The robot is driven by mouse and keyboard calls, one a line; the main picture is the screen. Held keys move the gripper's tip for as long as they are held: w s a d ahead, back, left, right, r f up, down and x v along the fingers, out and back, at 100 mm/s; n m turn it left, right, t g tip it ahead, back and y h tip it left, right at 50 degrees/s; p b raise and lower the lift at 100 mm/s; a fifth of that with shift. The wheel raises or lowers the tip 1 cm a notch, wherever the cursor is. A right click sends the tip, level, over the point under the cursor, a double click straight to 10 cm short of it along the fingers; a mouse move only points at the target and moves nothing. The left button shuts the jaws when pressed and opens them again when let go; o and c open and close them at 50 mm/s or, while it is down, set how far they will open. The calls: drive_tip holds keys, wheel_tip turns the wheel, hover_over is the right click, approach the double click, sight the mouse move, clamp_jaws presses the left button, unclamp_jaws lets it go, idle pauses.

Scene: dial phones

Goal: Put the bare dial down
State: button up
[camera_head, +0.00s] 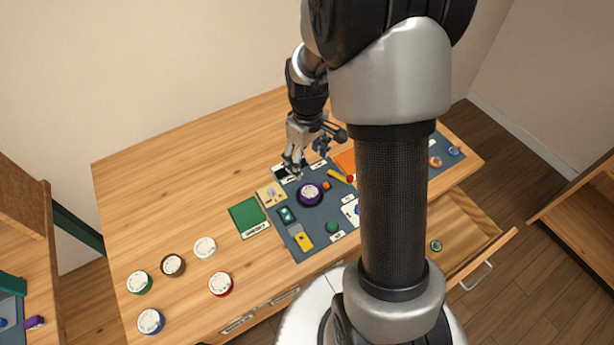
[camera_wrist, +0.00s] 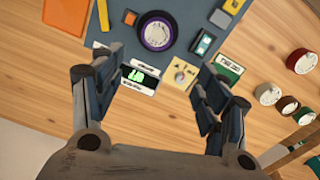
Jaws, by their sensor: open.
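A round purple-rimmed dial (camera_head: 310,193) with a pale face sits on the blue-grey mat (camera_head: 272,210). It also shows in the wrist view (camera_wrist: 157,32), at the top between the fingers. Which dial is the bare one, I cannot tell. My gripper (camera_head: 303,165) is above the back edge of the mat, behind the purple dial and apart from it. In the wrist view my gripper (camera_wrist: 160,85) has its fingers spread wide with nothing between them. Part of the mat is hidden behind my arm in the head view.
Several loose dials with coloured rims, including a red one (camera_head: 220,284) and a blue one (camera_head: 151,321), lie at the front left. A green card (camera_head: 248,217) lies left of the mat. An open drawer (camera_head: 465,235) sticks out at the right. The table's back left is clear.

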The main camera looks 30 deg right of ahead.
drive_tip(key=s+a+r+t, duration=0.1)
drive_tip(key=s+a+r, duration=0.2)
drive_tip(key=r, duration=0.5)
drive_tip(key=s+a+r+m+t, duration=0.1)
drive_tip(key=s+a+r, duration=0.3)
drive_tip(key=s+r, duration=0.2)
drive_tip(key=s+a+r+m+t, duration=0.2)
drive_tip(key=s+a+r, duration=0.2)
drive_tip(key=s, duration=0.6)
drive_tip(key=shift+a+v, duration=0.25)
drive_tip(key=shift+v, duration=0.85)
